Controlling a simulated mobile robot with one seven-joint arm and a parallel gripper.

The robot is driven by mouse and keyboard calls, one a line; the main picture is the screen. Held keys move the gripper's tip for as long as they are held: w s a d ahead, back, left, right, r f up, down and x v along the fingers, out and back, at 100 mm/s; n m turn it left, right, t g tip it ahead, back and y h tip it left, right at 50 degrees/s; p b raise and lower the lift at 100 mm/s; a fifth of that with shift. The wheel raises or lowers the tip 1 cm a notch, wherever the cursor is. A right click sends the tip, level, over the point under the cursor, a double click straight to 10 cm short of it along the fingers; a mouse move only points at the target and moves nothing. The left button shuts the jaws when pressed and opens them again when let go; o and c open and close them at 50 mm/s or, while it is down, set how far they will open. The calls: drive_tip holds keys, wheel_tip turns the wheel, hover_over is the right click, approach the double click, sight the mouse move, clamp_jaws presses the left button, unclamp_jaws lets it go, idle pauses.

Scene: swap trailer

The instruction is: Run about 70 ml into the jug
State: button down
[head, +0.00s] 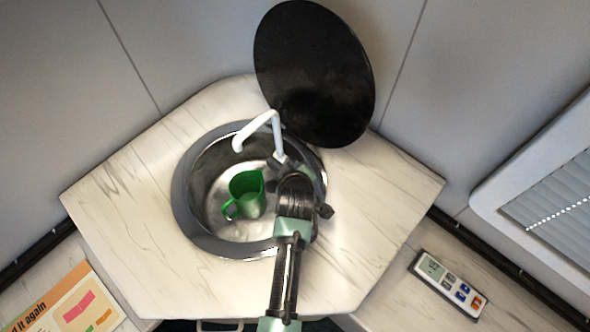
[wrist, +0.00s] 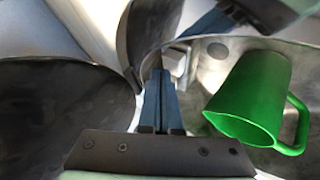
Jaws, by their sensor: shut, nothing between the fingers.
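The green jug (head: 246,194) stands in the round metal sink (head: 180,197), its handle toward the lower left of the head view. It also shows at the right of the wrist view (wrist: 252,95). I cannot tell whether it holds water. The white tap (head: 262,126) arches over the sink's back edge, its outlet end up and left of the jug; no stream shows. My gripper (head: 281,166) is shut and empty at the sink's right side, close to the tap's base. In the wrist view its fingers (wrist: 156,78) are together beside a grey block; contact is unclear.
A round black lid (head: 314,72) stands raised behind the sink. The pale marbled counter (head: 120,200) is clear around the sink. A remote-like device (head: 448,283) lies on the lower right ledge, and a printed sheet (head: 75,302) lies at the lower left.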

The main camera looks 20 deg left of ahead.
drive_tip(key=shift+f+b, duration=0.45)
drive_tip(key=shift+f, duration=0.1)
idle(1.8)
idle(1.6)
drive_tip(key=shift+r+p, duration=0.9)
drive_tip(key=shift+r, duration=0.2)
drive_tip(key=shift+r+p, duration=2.2)
drive_tip(key=shift+r, duration=0.2)
